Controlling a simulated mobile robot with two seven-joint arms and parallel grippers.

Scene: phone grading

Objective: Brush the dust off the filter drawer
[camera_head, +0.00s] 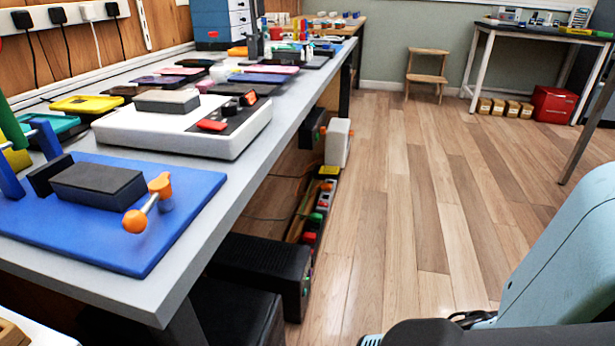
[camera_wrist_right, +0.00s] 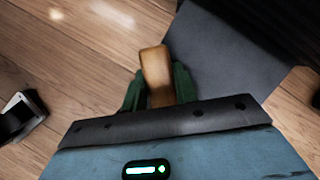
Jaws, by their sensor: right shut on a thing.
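My right gripper (camera_wrist_right: 158,90) shows in the right wrist view, its dark green fingers shut on a tan wooden handle (camera_wrist_right: 155,70), which looks like a brush handle. Any bristles are hidden. The handle is over the wooden floor, beside a flat dark grey surface (camera_wrist_right: 222,60). I cannot pick out the filter drawer for sure; a black ribbed box (camera_head: 262,268) sits low under the workbench in the head view. No dust can be made out. In the head view a pale teal link of my right arm is at lower right, with no fingertips visible. My left gripper is not in view.
The workbench (camera_head: 228,168) runs along the left, with a blue mat (camera_head: 190,190), a black block (camera_head: 98,187) and a white device (camera_head: 180,137). A red box (camera_head: 553,104) and a step stool (camera_head: 426,75) stand at the back. The wooden floor is largely clear.

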